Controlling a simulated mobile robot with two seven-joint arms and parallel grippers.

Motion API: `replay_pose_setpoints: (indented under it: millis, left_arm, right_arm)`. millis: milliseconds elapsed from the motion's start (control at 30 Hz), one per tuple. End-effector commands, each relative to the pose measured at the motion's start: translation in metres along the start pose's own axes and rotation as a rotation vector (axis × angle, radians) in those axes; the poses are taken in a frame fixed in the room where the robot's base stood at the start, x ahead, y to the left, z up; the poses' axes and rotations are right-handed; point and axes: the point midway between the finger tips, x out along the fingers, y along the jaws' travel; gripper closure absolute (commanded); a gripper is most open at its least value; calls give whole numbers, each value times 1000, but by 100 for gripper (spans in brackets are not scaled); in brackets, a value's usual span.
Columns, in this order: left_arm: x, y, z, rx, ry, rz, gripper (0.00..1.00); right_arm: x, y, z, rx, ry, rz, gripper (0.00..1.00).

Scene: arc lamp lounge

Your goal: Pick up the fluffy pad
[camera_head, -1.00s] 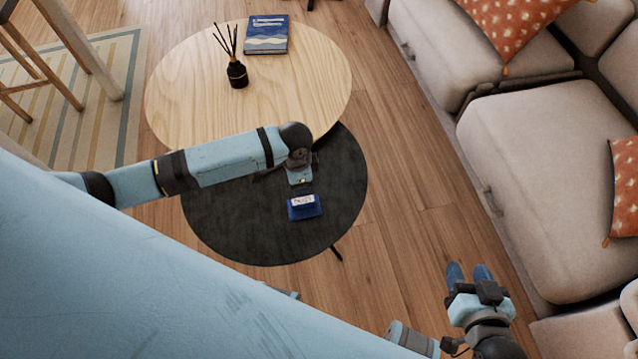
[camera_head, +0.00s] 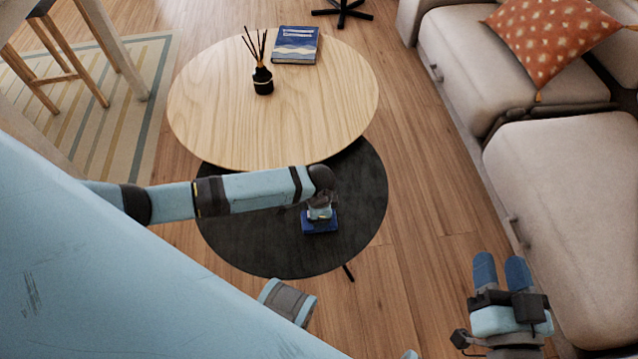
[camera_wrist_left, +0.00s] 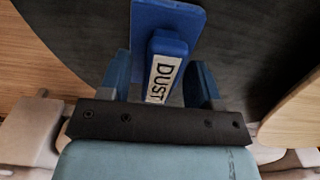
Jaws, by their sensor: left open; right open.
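The fluffy pad is a blue duster (camera_head: 319,227) with a flat base, lying on the dark round low table (camera_head: 250,245). In the left wrist view it shows as a blue slab (camera_wrist_left: 165,14) with a raised blue handle and a white label reading "DUST". My left gripper (camera_wrist_left: 163,80) is open, with a blue finger on each side of the handle and gaps between. In the head view my left gripper is right over the duster and hides part of it. My right gripper (camera_head: 501,268) is open and empty over the floor, beside the sofa.
A higher light wood round table (camera_head: 210,120) overlaps the dark one at the back. It bears a black reed diffuser (camera_head: 263,82) and a blue book (camera_head: 296,45). A beige sofa (camera_head: 570,180) with an orange cushion (camera_head: 550,40) stands at the right. Wood floor lies between.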

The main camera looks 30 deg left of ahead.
Motion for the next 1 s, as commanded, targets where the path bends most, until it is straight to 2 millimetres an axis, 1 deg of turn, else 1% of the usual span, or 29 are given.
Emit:
replay_pose_setpoints:
  millis: [67,267,300,367,400,467,500,533,833,1000]
  left_arm:
    - [5,0,0,0,1,0,43]
    - [4,0,0,0,1,0,43]
    - [4,0,0,0,1,0,47]
    - [4,0,0,0,1,0,61]
    - [4,0,0,0,1,0,70]
    - [4,0,0,0,1,0,84]
    - [4,0,0,0,1,0,93]
    - [4,0,0,0,1,0,98]
    - [2,0,0,0,2,-1,98]
    - [-10,0,0,-1,1,-1,98]
  right_arm:
    - [0,-2,-3,2,19,-7,54]
    - [0,-2,-5,3,23,-8,54]
    - [0,-2,-5,3,23,-8,54]
    - [0,-2,-5,3,23,-8,54]
    - [0,-2,-5,3,22,-8,54]
    - [0,-2,-5,3,22,-8,54]
    - [0,-2,-5,3,22,-8,54]
    - [0,-2,-5,3,22,-8,54]
    - [0,-2,-5,3,20,-8,54]
    - [0,-1,-4,-5,-6,-1,54]
